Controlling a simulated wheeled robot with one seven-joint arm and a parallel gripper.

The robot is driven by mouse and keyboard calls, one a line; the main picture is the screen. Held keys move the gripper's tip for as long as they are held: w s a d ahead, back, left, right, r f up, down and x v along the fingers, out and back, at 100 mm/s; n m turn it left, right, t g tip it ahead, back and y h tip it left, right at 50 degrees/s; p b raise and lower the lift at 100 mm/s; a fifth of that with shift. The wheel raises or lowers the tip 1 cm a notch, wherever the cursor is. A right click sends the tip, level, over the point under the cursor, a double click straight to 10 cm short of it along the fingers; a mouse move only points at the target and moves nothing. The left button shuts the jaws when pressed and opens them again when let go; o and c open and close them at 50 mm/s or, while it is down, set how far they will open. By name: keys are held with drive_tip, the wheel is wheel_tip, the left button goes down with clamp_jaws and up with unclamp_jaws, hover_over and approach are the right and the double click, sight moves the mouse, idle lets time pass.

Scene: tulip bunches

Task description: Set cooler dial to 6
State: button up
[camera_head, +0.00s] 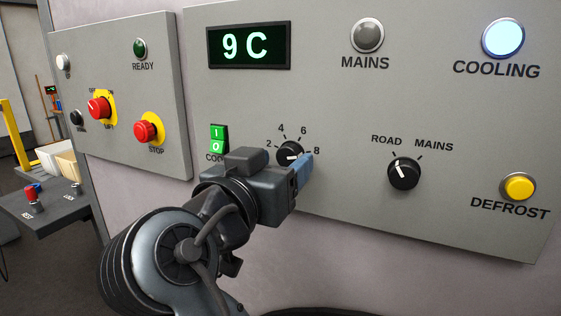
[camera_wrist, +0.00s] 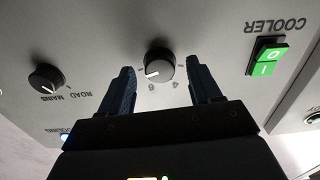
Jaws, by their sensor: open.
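The cooler dial (camera_head: 289,153) is a round black knob on the grey panel, with marks 2, 4, 6 and 8 around it. Its white pointer line points right, roughly toward the 8. In the wrist view, which is upside down, the dial (camera_wrist: 160,66) sits between the fingertips of my gripper (camera_wrist: 162,72), with a gap on each side. My gripper (camera_head: 304,170) is open, and its blue finger shows just below and right of the dial in the head view. The other finger is hidden there. The display (camera_head: 248,46) reads 9 C.
The green cooler switch (camera_head: 218,139) is left of the dial, close to my wrist. The road/mains selector (camera_head: 404,171) is to the right. The yellow defrost button (camera_head: 519,187), lit cooling lamp (camera_head: 503,38) and red stop button (camera_head: 147,130) are farther off.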

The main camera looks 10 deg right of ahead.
drive_tip(key=shift+w+d, duration=0.2)
drive_tip(key=shift+w, duration=0.05)
drive_tip(key=c, duration=1)
drive_tip(key=shift+c, duration=0.2)
drive_tip(key=shift+p, duration=0.3)
drive_tip(key=shift+r+n+p, duration=0.2)
drive_tip(key=shift+n+p, duration=0.7)
drive_tip(key=shift+n, duration=0.2)
drive_tip(key=n+p, duration=0.7)
drive_tip(key=shift+f, duration=0.1)
drive_tip(key=shift+n, duration=0.4)
